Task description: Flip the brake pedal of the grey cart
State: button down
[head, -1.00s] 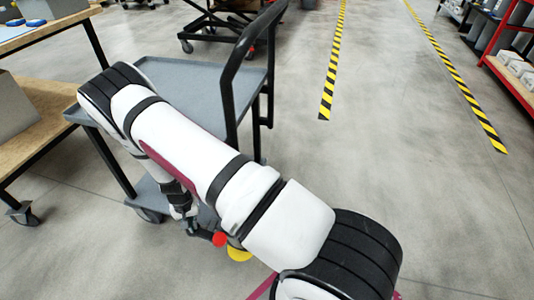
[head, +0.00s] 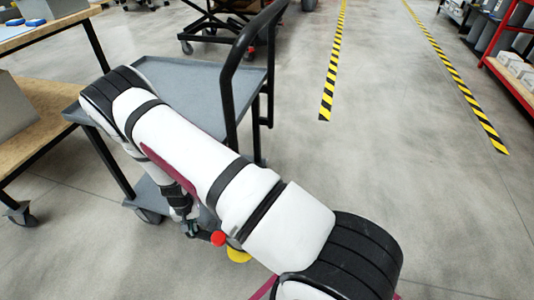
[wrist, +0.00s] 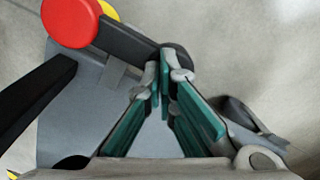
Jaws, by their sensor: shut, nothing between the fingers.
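The grey cart (head: 205,92) stands left of centre in the head view, with a flat grey top and a black push handle. Its brake pedal is a dark bar with a red disc (head: 218,238) and a yellow disc (head: 238,255), low at the cart's near end. In the wrist view the red disc (wrist: 70,22) is at upper left, partly covering the yellow one. The dark bar (wrist: 125,45) runs from it towards my fingertips. My gripper (wrist: 165,75) is shut and empty, its tips beside the bar's right end; I cannot tell whether they touch. In the head view my arm hides most of it.
A wooden workbench (head: 40,115) stands left of the cart. A dark lift cart (head: 215,25) is behind it. The floor to the right is clear up to the yellow-black tape (head: 333,70) and a red shelf (head: 510,85).

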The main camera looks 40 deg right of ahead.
jog(key=shift+r+p, duration=2.3)
jog(key=shift+r, duration=1.2)
